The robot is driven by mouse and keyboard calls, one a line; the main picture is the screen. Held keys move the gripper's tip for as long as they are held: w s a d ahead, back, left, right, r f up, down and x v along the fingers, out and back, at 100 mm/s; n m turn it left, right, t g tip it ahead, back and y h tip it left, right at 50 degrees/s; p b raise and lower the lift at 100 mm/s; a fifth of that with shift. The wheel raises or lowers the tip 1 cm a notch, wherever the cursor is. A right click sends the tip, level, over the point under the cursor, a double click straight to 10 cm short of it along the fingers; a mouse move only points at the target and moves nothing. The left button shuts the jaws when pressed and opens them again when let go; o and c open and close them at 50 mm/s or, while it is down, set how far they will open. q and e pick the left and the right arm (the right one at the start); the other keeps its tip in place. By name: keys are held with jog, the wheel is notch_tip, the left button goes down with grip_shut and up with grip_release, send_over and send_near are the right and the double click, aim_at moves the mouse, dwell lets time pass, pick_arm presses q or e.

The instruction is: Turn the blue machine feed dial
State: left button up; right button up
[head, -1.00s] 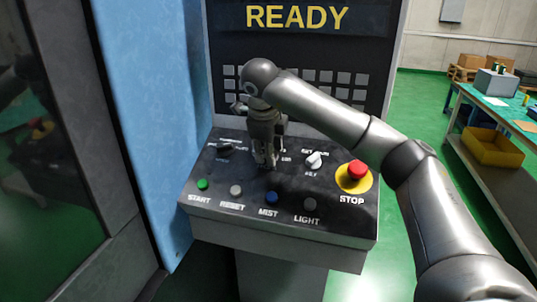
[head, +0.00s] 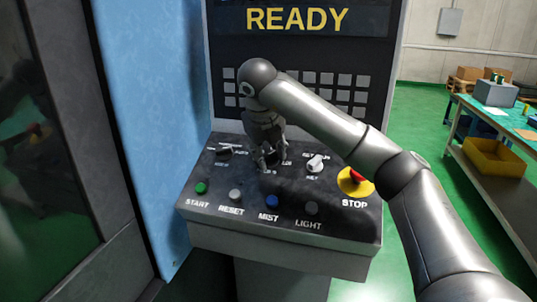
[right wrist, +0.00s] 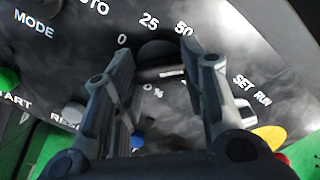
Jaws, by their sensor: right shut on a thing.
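The feed dial (right wrist: 157,50) is a dark round knob with the marks 0, 25, 50 and a % sign around it in the right wrist view. In the head view the dial (head: 271,155) sits mid-panel, partly hidden by my gripper. My right gripper (head: 270,165) comes down on it from above. In the right wrist view my right gripper (right wrist: 160,75) has one finger on each side of the dial and is shut on it. The dial's exact pointer position cannot be made out. My left gripper is not in view.
The sloped control panel (head: 240,181) carries a mode switch (head: 223,151), a white set/run key switch (head: 315,163), a red stop button (head: 357,175) on yellow, and several push buttons along the front. The blue machine side (head: 150,110) rises at left. A workbench (head: 508,140) stands at right.

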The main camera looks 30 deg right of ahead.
jog(key=shift+r, duration=0.1)
dwell(0.4)
jog(key=o, duration=1)
jog(key=v, duration=1.2)
jog(key=shift+a, duration=0.1)
